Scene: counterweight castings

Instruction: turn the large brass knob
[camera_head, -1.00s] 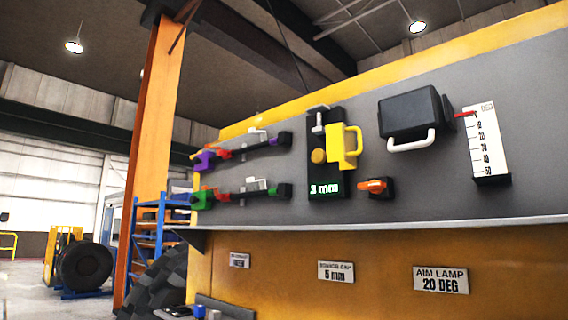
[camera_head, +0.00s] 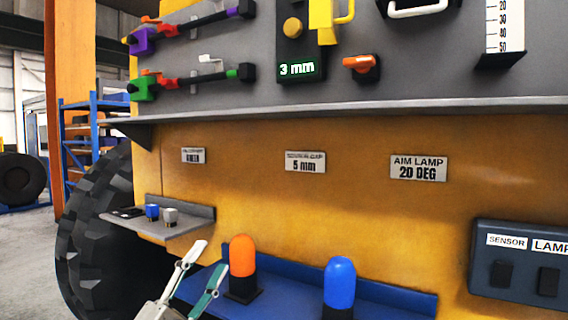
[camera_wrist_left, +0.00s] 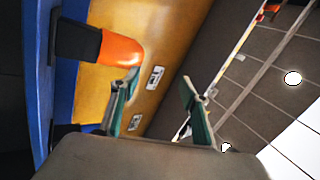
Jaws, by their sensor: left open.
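A round brass-coloured knob (camera_head: 292,27) sits on a black plate (camera_head: 311,61) on the grey panel, above a lit "3 mm" readout. A yellow bracket-like part with a handle (camera_head: 327,20) is just right of it, cut by the top edge. My left gripper (camera_head: 212,255) is low in the head view, open and empty, far below the knob and left of the orange lamp. In the left wrist view its fingers (camera_wrist_left: 159,78) are spread, with the orange lamp (camera_wrist_left: 121,50) close by on the left. The right gripper is not in view.
A grey ledge (camera_head: 340,113) juts out below the panel. Orange (camera_head: 242,255) and blue (camera_head: 339,282) lamps stand on a blue shelf (camera_head: 405,300). A small grey shelf (camera_head: 185,229) holds small knobs. A dark switch box (camera_head: 521,264) is at right.

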